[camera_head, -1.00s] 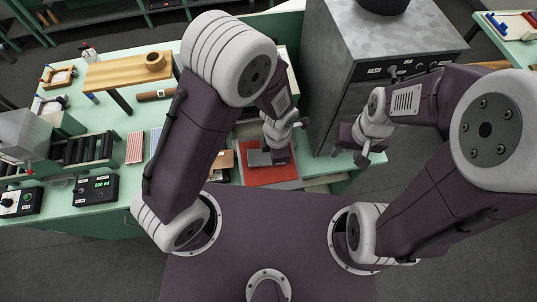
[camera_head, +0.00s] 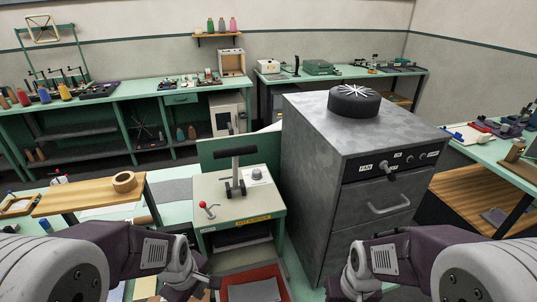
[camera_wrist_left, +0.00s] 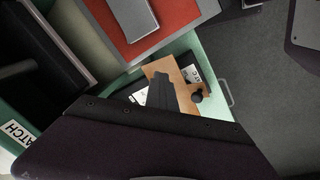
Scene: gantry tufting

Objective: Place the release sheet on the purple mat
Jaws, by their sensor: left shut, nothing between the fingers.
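A flat grey piece (camera_head: 254,291) lies on a red pad (camera_head: 281,275) at the bottom of the head view. The left wrist view also shows the grey piece (camera_wrist_left: 134,17) on the red pad (camera_wrist_left: 180,12). I cannot tell whether the grey piece is the release sheet. No purple mat is clearly recognisable. My left gripper (camera_head: 203,281) is shut and empty, left of the red pad; its dark fingers (camera_wrist_left: 160,90) show in the left wrist view. My right gripper (camera_head: 358,292) is right of the pad, partly cut off, its jaws unclear.
A press with a black handle (camera_head: 239,205) stands behind the red pad. A tall grey oven cabinet (camera_head: 330,160) stands to its right. A wooden board with a tape roll (camera_head: 124,181) is at left. Benches line the back and right; small dark purple items lie on the right bench.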

